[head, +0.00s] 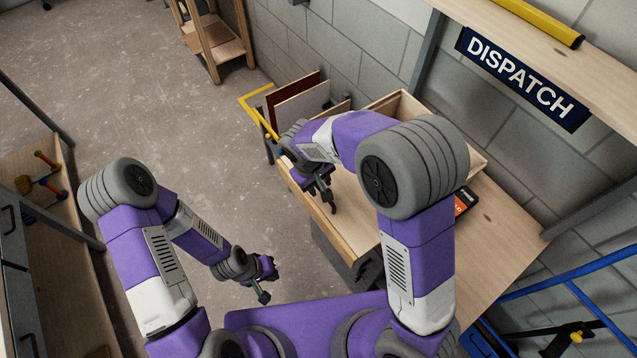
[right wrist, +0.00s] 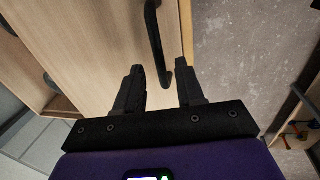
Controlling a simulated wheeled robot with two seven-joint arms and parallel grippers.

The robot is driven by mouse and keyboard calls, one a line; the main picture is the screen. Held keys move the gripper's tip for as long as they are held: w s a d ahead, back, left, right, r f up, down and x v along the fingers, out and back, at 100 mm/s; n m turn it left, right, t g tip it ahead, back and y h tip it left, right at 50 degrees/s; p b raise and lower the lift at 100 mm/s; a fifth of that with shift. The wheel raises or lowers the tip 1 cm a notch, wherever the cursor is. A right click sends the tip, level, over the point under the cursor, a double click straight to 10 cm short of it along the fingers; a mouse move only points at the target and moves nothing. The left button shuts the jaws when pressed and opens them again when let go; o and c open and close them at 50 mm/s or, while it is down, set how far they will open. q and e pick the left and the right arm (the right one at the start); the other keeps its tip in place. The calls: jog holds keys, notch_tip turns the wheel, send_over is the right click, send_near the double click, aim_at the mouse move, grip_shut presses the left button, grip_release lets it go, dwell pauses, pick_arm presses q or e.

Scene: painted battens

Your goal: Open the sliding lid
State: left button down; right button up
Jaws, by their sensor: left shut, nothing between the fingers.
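A pale wooden panel (right wrist: 105,45) with a black bar handle (right wrist: 154,35) fills much of the right wrist view; I take it to be the sliding lid. The handle runs near the panel's right edge. My right gripper (right wrist: 160,82) is open, its fingertips on either side of the handle's lower end in the picture; I cannot tell whether they touch it. In the head view this gripper (head: 326,196) hangs over the wooden bench, and my right arm hides much of the lid area. My left gripper (head: 264,288) is shut and empty, low over the floor.
An open wooden box (head: 398,104) is at the back of the bench (head: 495,240), partly behind my right arm. Upright boards (head: 300,104) stand in a rack beside it. A blue frame (head: 580,280) is at the right, shelving (head: 45,225) at the left.

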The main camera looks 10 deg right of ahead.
notch_tip(320, 180, up, 7)
jog(key=a, duration=0.1)
jog(key=shift+s+f, duration=0.2)
jog(key=shift+s, duration=0.1)
jog(key=shift+a, duration=0.1)
